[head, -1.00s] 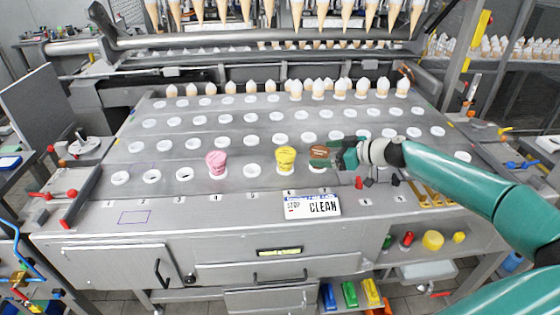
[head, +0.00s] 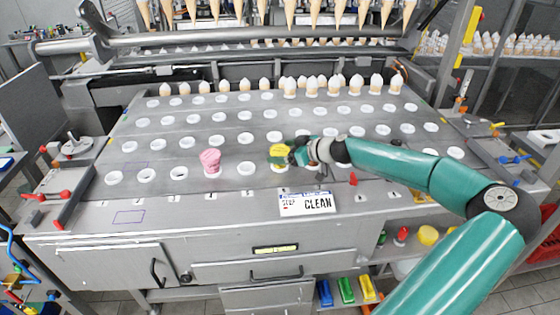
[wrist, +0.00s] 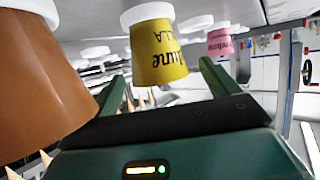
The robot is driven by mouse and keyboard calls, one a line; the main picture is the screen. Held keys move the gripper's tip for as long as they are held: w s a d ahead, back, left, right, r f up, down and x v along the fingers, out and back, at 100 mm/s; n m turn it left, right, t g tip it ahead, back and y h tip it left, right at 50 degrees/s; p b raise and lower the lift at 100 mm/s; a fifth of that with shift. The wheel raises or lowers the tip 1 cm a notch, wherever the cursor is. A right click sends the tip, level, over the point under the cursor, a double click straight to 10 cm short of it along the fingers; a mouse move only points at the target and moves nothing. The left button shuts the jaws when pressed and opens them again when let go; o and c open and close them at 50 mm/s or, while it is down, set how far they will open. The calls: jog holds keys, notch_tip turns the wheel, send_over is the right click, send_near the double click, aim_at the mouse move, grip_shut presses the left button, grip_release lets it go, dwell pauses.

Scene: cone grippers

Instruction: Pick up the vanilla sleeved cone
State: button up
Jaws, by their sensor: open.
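The yellow vanilla sleeved cone (head: 279,152) stands in a white ring on the front row of the metal deck. In the wrist view the yellow cone (wrist: 158,52) appears upside down, with part of its "LLA" lettering showing. My gripper (head: 296,154) is right beside it on its right. In the wrist view my gripper (wrist: 163,72) is open, with one green finger on each side of the yellow cone and gaps showing on both sides. I cannot tell how deep the cone is between the fingers.
A brown sleeved cone (wrist: 40,85) is very close on the left in the wrist view; my arm hides it in the head view. A pink sleeved cone (head: 211,162) stands left of the yellow one. A "CLEAN" sign (head: 305,203) lies in front. Several empty rings fill the deck.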

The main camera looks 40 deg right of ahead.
jog(key=shift+w, duration=0.1)
jog(key=c, duration=1.1)
jog(key=shift+r, duration=0.1)
